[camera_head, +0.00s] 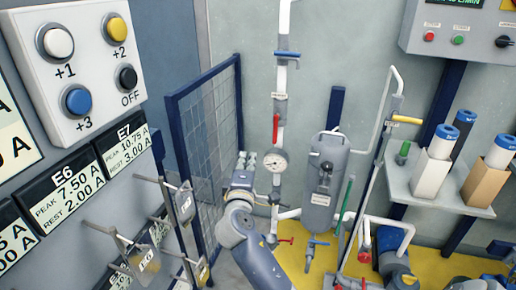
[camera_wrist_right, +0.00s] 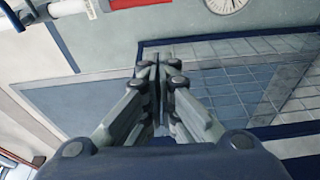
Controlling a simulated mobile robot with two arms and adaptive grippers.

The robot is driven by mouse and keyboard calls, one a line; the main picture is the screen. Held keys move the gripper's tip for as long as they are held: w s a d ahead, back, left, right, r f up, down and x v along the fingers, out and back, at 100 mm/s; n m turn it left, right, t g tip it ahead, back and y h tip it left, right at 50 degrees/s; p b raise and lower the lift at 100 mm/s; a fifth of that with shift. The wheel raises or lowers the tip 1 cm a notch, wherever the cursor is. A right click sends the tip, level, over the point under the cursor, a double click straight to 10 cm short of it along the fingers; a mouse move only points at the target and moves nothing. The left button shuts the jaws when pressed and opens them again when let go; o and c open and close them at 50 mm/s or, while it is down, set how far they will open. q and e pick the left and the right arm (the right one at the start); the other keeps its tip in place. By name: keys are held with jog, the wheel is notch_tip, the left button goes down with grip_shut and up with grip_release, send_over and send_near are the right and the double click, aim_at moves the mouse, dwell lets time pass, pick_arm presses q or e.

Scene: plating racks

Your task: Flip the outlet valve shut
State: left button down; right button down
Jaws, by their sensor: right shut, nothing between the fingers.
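Several lever valves sit on the pipework in the head view; their tags are too small to read, so I cannot tell which is the outlet valve. A blue lever (camera_head: 287,54) lies crosswise on the upper white pipe. A red lever (camera_head: 276,127) hangs along the pipe above the round gauge (camera_head: 275,160). Lower down are a red lever (camera_head: 284,240) and a blue lever (camera_head: 318,242). A yellow lever (camera_head: 407,119) sits on the right pipe. My right gripper (camera_head: 247,160) is left of the gauge, shut and empty; its closed fingers (camera_wrist_right: 160,62) show in the right wrist view. My left gripper is out of view.
A blue-framed mesh panel (camera_head: 210,130) stands close left of my right gripper. A grey vessel (camera_head: 325,185) stands right of the gauge. A button box (camera_head: 85,60) and racks with hooks (camera_head: 140,262) fill the left. A shelf (camera_head: 440,195) with bottles is at right.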

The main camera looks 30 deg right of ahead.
aim_at(275, 130)
jog(key=w+d+p, duration=0.2)
jog(key=w+d, duration=0.4)
jog(key=d, duration=0.3)
jog(key=shift+w+d, duration=0.15)
jog(key=shift+d, duration=0.05)
dwell(0.3)
jog(key=shift+s+d+f+n+p, duration=0.1)
jog(key=shift+s+d+n+p, duration=0.1)
jog(key=shift+n+p, duration=0.35)
jog(key=shift+p, duration=0.3)
